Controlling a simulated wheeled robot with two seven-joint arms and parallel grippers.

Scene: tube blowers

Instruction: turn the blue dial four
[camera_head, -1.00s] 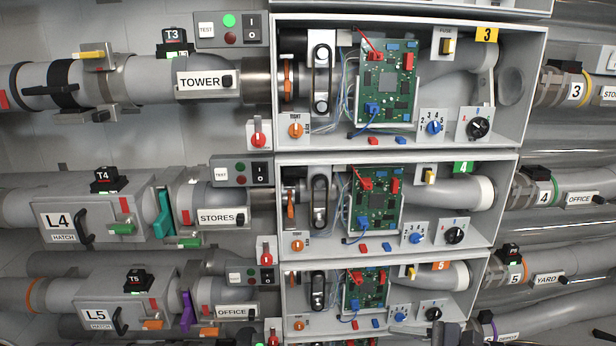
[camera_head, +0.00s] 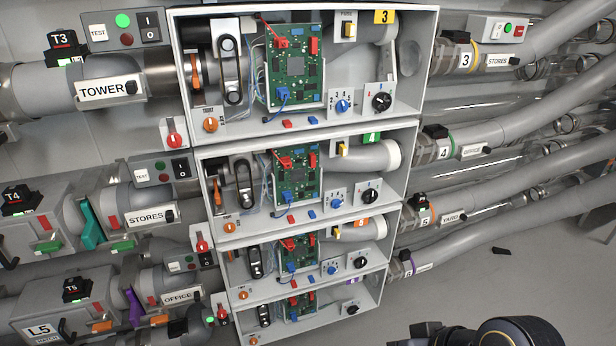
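The box with the green 4 label (camera_head: 371,138) is the second open box down, near the middle of the head view. Its blue dial (camera_head: 336,202) sits on a small white numbered plate, between the green circuit board (camera_head: 296,178) and a black dial (camera_head: 370,195). The dial's exact pointer setting is too small to read. Dark parts of my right arm (camera_head: 510,336) show at the bottom right edge, well below and right of box four and apart from it. Its fingertips cannot be made out. My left gripper is not in view.
Box three (camera_head: 424,60) above has a similar blue dial (camera_head: 342,106). Box five (camera_head: 394,225) below has another (camera_head: 331,268). Pipes run off both sides. Red and blue blocks lie along the box fronts. Open floor (camera_head: 520,285) shows at the lower right.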

